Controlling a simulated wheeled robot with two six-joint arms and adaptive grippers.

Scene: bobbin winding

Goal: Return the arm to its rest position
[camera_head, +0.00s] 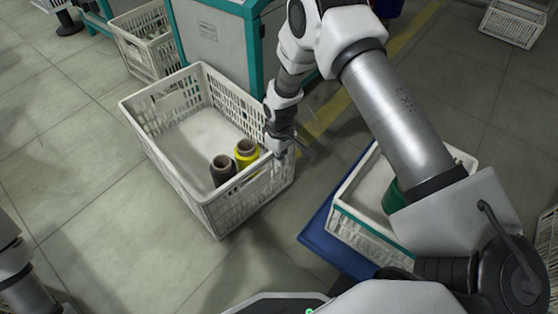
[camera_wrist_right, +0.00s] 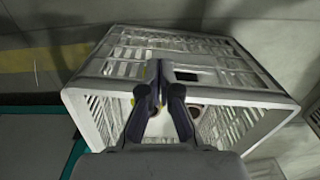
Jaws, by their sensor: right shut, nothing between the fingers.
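My right arm comes in from the right in the head view and reaches over the floor to the large white crate.
A second white crate (camera_head: 385,232) with a green item (camera_head: 392,196) stands on a blue base (camera_head: 318,238), partly hidden by my right arm. A grey and teal machine (camera_head: 215,40) stands behind the large crate. Floor at the left is clear.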

